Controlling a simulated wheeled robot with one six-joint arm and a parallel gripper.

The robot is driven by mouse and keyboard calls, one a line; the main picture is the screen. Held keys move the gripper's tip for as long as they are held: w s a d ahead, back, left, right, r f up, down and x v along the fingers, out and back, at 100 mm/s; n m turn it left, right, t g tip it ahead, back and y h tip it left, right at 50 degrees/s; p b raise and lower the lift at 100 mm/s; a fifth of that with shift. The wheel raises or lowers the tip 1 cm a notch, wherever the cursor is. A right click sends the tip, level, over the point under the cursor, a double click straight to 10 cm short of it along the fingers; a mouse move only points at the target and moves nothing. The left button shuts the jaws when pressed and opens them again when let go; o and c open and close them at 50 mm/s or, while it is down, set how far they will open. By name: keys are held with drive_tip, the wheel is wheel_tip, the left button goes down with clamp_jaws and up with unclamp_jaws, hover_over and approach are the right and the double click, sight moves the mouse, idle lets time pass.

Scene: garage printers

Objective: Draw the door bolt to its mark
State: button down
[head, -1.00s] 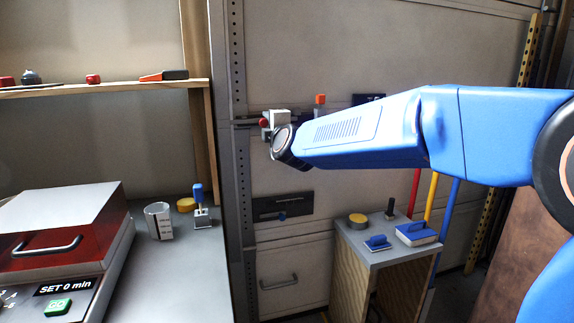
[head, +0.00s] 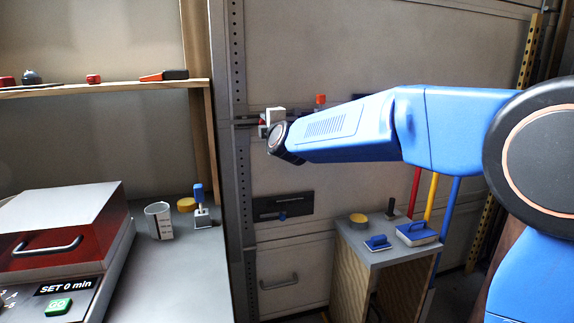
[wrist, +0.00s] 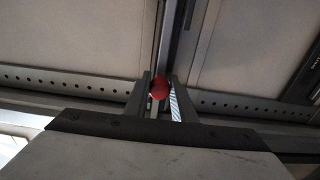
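A round red knob (wrist: 160,87) shows in the wrist view between the two fingers of my gripper (wrist: 161,92). The fingers stand close on either side of it; whether both press on it is too dark and small to tell. In the head view my gripper (head: 272,118) is at the metal door, beside its left edge, with my wrist covering much of it. The bolt's body is mostly hidden there.
A grey-topped stand (head: 375,252) with blue-handled items is below my arm. A bench (head: 190,265) at left holds a red-fronted machine (head: 60,240) and a beaker (head: 159,221). A wooden shelf (head: 110,88) is above.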

drive_tip(key=shift+s+a, duration=0.2)
drive_tip(key=shift+a, duration=0.45)
drive_tip(key=c, duration=1.4)
unclamp_jaws()
drive_tip(key=v, duration=1.6)
drive_tip(key=s+d+f+m+g+h, duration=0.2)
drive_tip(key=s+d+f+m+g, duration=0.4)
drive_tip(key=s+d+f+m, duration=0.4)
drive_tip(key=s+d+f+m+g+h, duration=0.3)
drive_tip(key=s+d+f+m+g, duration=0.3)
drive_tip(key=s+d+f+m, duration=0.5)
drive_tip(key=s+d+f, duration=0.4)
drive_tip(key=s+d, duration=0.1)
drive_tip(key=s, duration=0.2)
drive_tip(key=s+d+f, duration=0.3)
drive_tip(key=s+d, duration=0.3)
drive_tip(key=s, duration=0.2)
drive_tip(key=shift+f+m+h, duration=0.3)
drive_tip(key=shift+f, duration=0.1)
